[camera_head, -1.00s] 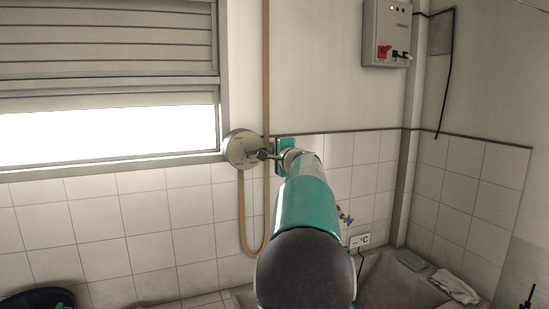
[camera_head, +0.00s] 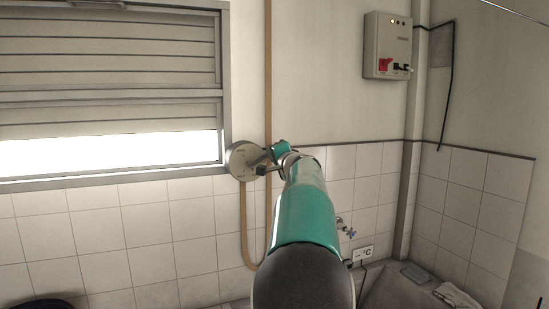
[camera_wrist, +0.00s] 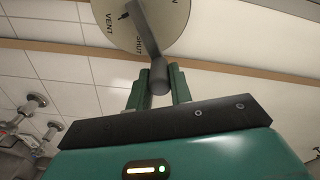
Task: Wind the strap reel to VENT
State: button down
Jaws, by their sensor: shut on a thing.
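The strap reel (camera_head: 239,161) is a round pale disc on the wall beside the window's lower right corner. In the wrist view its face (camera_wrist: 112,36) shows VENT at left and SHUT near the bottom, with a small dark mark near VENT. A grey crank arm (camera_wrist: 145,30) crosses the face and ends in a grey knob (camera_wrist: 159,73). My gripper (camera_wrist: 159,84) is shut on this knob, one green finger on each side. The tan strap (camera_head: 267,80) runs down the wall and loops below the reel. The shutter (camera_head: 110,118) is partly lowered, with a bright gap beneath.
A control box (camera_head: 387,45) hangs on the upper right wall. A tap (camera_head: 346,228), a °C display (camera_head: 363,253) and the concrete tub (camera_head: 385,290) are at lower right. A dark basin (camera_head: 45,304) is at lower left.

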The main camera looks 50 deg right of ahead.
jog(key=shift+r, duration=0.1)
jog(key=c, duration=1.3)
grip_release()
jog(key=shift+o, duration=0.2)
jog(key=v, duration=1.3)
jog(key=shift+s+a, duration=0.2)
jog(key=shift+s, duration=0.1)
